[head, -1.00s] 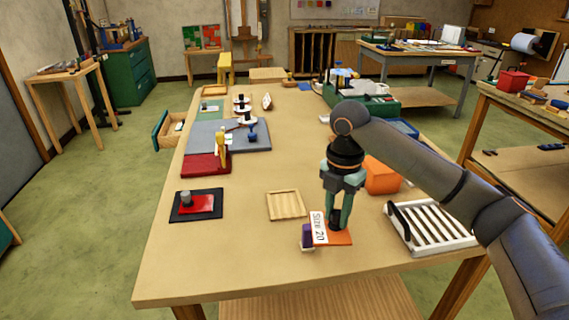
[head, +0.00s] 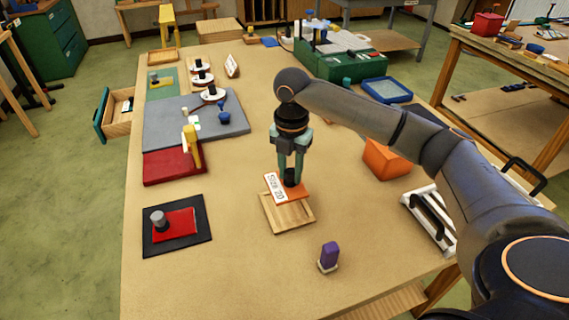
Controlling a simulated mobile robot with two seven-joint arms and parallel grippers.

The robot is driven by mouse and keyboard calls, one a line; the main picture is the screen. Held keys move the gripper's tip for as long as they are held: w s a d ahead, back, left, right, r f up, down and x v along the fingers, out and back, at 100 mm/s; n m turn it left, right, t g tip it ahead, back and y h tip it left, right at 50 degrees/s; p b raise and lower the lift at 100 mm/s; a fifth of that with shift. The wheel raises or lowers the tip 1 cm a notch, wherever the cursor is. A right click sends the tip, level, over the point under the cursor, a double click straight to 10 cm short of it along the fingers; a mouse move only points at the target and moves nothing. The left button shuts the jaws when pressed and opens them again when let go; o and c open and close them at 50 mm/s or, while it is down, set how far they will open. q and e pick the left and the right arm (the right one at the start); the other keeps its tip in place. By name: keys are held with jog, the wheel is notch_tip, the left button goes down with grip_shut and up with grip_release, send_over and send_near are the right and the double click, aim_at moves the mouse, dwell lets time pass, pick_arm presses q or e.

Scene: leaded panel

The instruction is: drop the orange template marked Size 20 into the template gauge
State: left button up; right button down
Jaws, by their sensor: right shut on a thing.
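The orange template (head: 300,193) carries a white label reading "Size 20" and a black knob. My right gripper (head: 291,178) points down and is shut on the knob. The template is over the far part of a shallow square wooden tray (head: 291,217), which looks like the template gauge. It hides the tray's far side; I cannot tell whether it touches the rim. A red plate with a grey knob (head: 175,224) lies on a black pad (head: 204,240) to the left. My left gripper is out of view.
A purple block on a pale base (head: 328,256) stands nearer, right of the tray. An orange bin (head: 385,160) and a white slatted rack (head: 425,220) are to the right, under my arm's side. The table front is clear.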

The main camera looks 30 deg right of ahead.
aim_at(291, 183)
jog(key=shift+s, duration=0.2)
jog(key=shift+w+f+b, duration=0.1)
jog(key=shift+f+b, duration=0.55)
jog(key=shift+f, duration=2.2)
jog(key=shift+p, duration=0.65)
jog(key=shift+f, duration=0.95)
